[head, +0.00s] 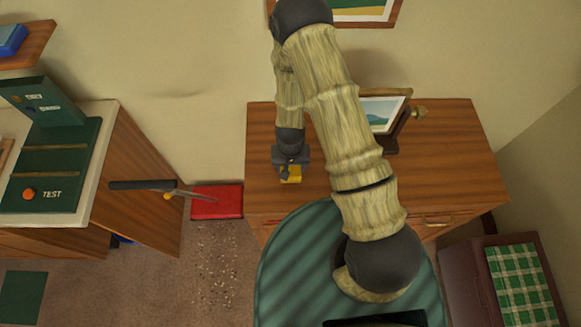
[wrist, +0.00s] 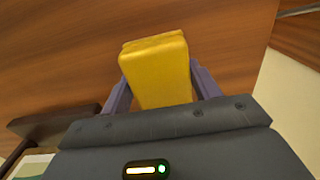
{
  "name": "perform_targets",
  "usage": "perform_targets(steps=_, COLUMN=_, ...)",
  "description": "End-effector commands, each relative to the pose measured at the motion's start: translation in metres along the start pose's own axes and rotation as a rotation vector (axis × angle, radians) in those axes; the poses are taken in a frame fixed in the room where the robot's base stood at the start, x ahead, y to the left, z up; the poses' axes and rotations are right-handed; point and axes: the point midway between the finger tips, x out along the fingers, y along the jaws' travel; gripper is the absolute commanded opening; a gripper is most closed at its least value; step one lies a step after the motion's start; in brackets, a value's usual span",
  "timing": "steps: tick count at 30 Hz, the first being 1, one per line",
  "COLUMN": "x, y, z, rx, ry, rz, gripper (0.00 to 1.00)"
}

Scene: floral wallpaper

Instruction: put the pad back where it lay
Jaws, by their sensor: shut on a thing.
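My gripper (head: 291,171) is over the left part of the wooden desk (head: 455,150). It is shut on a yellow pad (head: 291,176), a block with rounded edges. In the wrist view the yellow pad (wrist: 158,72) sits between the two purple-grey fingers of my gripper (wrist: 160,82) and sticks out beyond them. Brown wood grain fills the view behind it. I cannot tell whether the pad touches the desk top or hangs just above it.
A framed picture (head: 383,112) stands on the desk right of my gripper, partly behind my arm. Left of the desk are a red flat thing (head: 217,202) and a counter with a green TEST panel (head: 50,165). A green checked cloth (head: 521,285) lies at the lower right.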

Motion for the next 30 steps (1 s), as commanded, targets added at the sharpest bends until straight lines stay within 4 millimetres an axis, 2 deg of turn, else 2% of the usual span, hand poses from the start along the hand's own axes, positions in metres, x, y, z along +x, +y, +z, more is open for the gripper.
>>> perform_targets(steps=6, x=0.018, y=-0.001, z=0.0, rx=-0.001, ry=0.0, rz=-0.001, gripper=0.43)
perform_targets(steps=17, x=0.023, y=-0.002, z=0.0, rx=-0.004, ry=0.001, rz=-0.001, gripper=0.43)
perform_targets(steps=18, x=0.021, y=-0.002, z=0.0, rx=-0.004, ry=0.001, rz=-0.001, gripper=0.69)
perform_targets(steps=20, x=0.021, y=-0.002, z=0.0, rx=-0.004, ry=0.001, rz=0.0, gripper=0.81)
perform_targets(steps=30, x=0.019, y=-0.001, z=0.0, rx=-0.003, ry=0.0, rz=0.0, gripper=0.83)
